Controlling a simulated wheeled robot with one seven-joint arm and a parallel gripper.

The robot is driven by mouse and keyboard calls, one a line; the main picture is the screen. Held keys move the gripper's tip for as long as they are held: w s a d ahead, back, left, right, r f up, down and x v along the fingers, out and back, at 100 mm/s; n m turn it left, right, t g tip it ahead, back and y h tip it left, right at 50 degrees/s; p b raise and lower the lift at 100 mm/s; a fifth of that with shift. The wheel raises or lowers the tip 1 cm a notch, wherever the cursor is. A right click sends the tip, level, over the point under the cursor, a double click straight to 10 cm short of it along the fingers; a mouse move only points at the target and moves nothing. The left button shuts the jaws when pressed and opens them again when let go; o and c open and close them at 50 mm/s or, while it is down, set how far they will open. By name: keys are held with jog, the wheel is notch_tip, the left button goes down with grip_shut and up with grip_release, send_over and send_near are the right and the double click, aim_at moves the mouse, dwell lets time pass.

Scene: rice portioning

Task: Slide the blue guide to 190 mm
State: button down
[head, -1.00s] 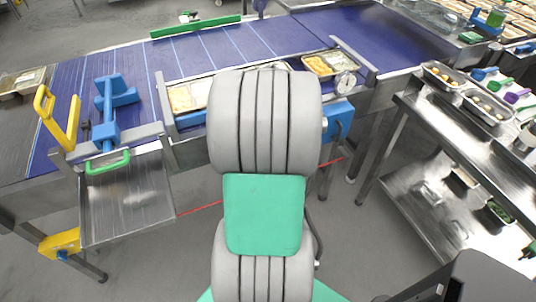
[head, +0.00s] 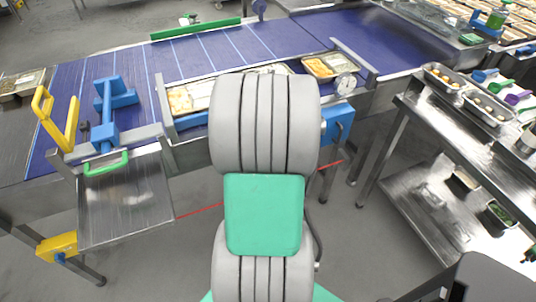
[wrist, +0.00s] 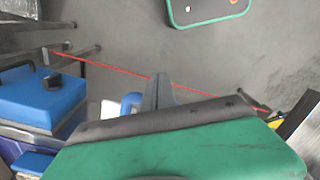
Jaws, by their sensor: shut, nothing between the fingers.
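A blue T-shaped piece, which looks like the blue guide (head: 104,107), stands at the left of the conveyor in the head view, with a block at its near end by a grey rail. No millimetre scale can be read on it. My arm fills the middle of the head view and hides my gripper there. In the wrist view my gripper (wrist: 157,92) shows as narrow grey fingers beyond a dark edge and green body, shut and empty. It points at the grey floor, and no part of the guide is clearly recognisable there.
A yellow handle (head: 70,125) stands left of the guide, and a green handle (head: 106,163) sits before it above a steel chute (head: 125,205). Food trays (head: 180,101) lie on the blue conveyor (head: 215,50). A blue box (wrist: 40,98) is at left in the wrist view. A steel table (head: 450,115) stands right.

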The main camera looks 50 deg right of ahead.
jog(key=shift+w+d, duration=0.55)
jog(key=shift+w, duration=0.35)
dwell(0.9)
jog(key=shift+s+a+p, duration=0.15)
jog(key=shift+s+a, duration=0.3)
jog(key=shift+s, duration=0.3)
jog(key=shift+s+a+p, duration=0.15)
jog(key=shift+s+a, duration=0.3)
jog(key=shift+s, duration=0.3)
notch_tip(320, 180, up, 9)
jog(key=p, duration=0.6)
jog(key=shift+p, duration=0.4)
